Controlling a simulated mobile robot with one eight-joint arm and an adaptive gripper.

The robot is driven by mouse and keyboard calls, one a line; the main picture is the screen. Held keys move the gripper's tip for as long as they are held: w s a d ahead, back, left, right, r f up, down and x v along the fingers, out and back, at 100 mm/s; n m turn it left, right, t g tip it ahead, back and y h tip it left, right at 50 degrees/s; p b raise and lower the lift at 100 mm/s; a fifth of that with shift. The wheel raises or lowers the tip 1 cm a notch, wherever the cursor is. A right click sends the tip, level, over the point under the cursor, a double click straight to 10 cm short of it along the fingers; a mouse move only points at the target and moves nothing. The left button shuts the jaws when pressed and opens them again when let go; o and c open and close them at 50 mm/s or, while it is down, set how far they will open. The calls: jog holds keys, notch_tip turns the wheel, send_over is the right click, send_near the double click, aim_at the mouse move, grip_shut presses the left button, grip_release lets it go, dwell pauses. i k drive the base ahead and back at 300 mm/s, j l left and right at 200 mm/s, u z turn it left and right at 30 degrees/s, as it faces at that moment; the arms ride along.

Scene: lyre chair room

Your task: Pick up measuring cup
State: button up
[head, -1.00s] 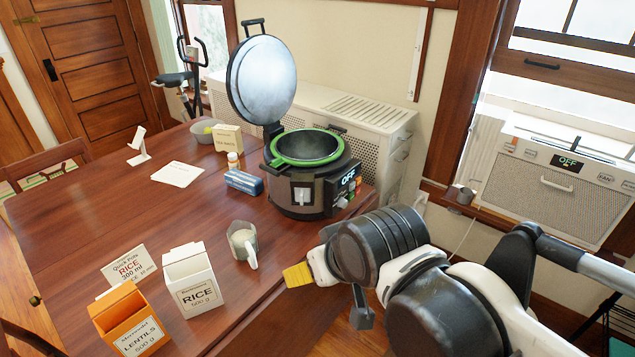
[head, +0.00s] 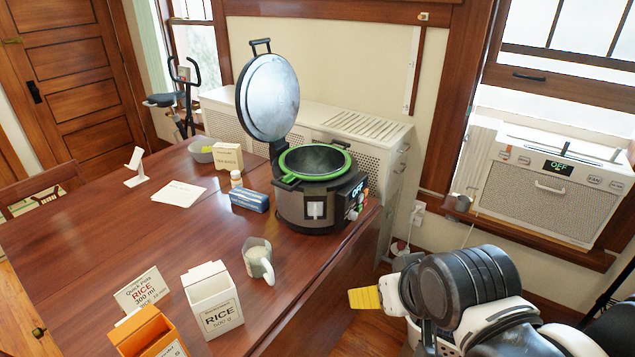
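The measuring cup (head: 258,260) stands upright on the wooden table near its right edge. It is grey and translucent, holds something white, and its handle faces front right. My gripper (head: 365,299) is to the right of the cup, beyond the table edge and apart from it. One yellow fingertip shows, pointing left toward the table. The other finger is hidden behind the gripper body and arm, so its opening does not show.
An open cooker (head: 312,190) stands behind the cup, with a blue box (head: 249,200) to its left. A white rice box (head: 212,300), orange lentils box (head: 150,335) and rice card (head: 142,288) are left of the cup. The table's (head: 100,235) left middle is clear.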

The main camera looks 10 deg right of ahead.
aim_at(257, 252)
jog(key=i+j+z, duration=0.15)
jog(key=j, duration=0.2)
jog(key=i+j+z, duration=0.1)
jog(key=j, duration=0.25)
jog(key=i+j+z, duration=0.15)
jog(key=j, duration=0.25)
